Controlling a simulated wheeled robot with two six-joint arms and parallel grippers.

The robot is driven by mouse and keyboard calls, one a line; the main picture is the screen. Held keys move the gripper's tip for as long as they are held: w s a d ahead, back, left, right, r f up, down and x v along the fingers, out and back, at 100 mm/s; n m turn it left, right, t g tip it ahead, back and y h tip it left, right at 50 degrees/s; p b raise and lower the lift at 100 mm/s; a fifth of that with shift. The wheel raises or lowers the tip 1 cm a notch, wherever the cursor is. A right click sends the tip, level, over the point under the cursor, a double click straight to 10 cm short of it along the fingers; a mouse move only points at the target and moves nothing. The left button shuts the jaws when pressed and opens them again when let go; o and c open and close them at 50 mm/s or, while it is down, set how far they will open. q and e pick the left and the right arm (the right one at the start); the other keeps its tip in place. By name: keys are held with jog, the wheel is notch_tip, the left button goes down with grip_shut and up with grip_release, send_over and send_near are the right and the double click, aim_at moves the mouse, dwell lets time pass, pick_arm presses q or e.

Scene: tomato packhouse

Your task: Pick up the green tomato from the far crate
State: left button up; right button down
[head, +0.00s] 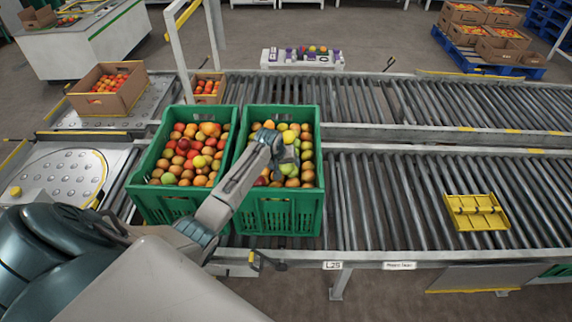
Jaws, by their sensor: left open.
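Two green crates of mixed tomatoes stand side by side on the near roller conveyor: a left crate (160,205) and a right crate (290,218). My left arm reaches in from the left over the right crate. My left gripper (286,152) is open, low over its tomatoes and partly hiding them. I cannot tell whether the fingers touch either one. My right gripper is not in view.
A yellow tray (475,212) lies on the near rollers at the right. Cardboard boxes of tomatoes (108,90) stand at the upper left. The rollers (385,195) between the right crate and the tray are clear.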

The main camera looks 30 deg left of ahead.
pick_arm(q)
jog(key=shift+x, duration=0.9)
jog(key=shift+r, duration=0.1)
jog(key=c, duration=0.8)
